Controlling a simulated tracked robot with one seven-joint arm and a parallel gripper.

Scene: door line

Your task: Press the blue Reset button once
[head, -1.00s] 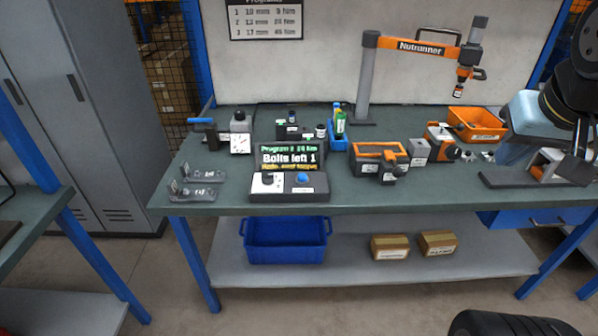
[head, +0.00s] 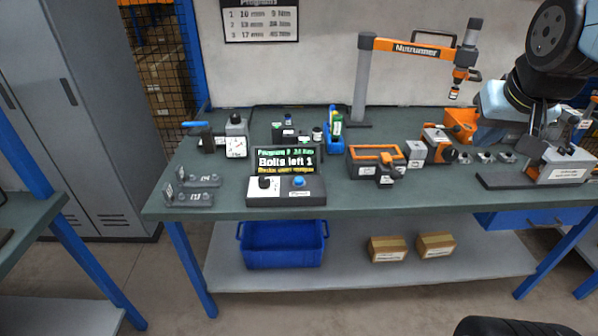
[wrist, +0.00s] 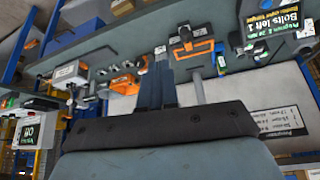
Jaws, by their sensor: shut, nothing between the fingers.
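The blue Reset button (head: 299,181) sits on the right of the white-topped control box (head: 287,199) near the bench's front edge. A black knob (head: 264,183) is to its left. The display (head: 287,161) behind them reads "Bolts left 1" in its middle line. In the head view my arm hangs over the right end of the bench, well right of the button. In the wrist view my gripper (wrist: 160,83) is shut and empty, its fingers together.
Blue-handled device and gauge (head: 236,147) are on the left. An orange bin (head: 460,124) is near my arm.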

